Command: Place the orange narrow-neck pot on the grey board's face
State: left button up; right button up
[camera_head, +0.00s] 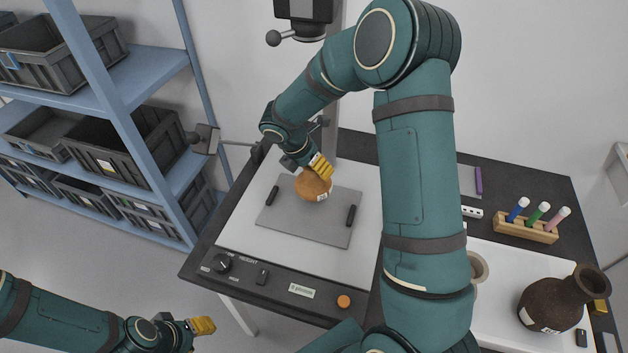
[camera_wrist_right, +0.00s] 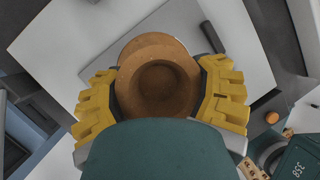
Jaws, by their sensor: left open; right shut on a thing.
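The orange narrow-neck pot (camera_head: 311,187) is at the far part of the grey board (camera_head: 300,229), upright as far as I can tell. In the right wrist view the pot (camera_wrist_right: 158,80) shows its round mouth from above, between yellow fingers. My right gripper (camera_head: 320,168) is shut on the pot from above. Whether the pot's base touches the board is hidden. The grey board lies on a white work surface with a dark clip at each side. My left gripper (camera_head: 203,326) is open and empty, low at the left, away from the table.
A dark brown jar (camera_head: 550,305) stands at the right on a white surface. A wooden rack (camera_head: 526,228) with coloured markers is behind it. Knobs and an orange button (camera_head: 344,301) line the front edge. Blue shelving with grey bins (camera_head: 110,145) stands at the left.

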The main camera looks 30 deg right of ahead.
jog(key=shift+f+b, duration=0.45)
jog(key=shift+f, duration=1.55)
jog(key=shift+r, duration=0.1)
jog(key=o, duration=1.4)
jog(key=shift+c, duration=0.2)
jog(key=p+v, duration=0.2)
jog(key=v, duration=1)
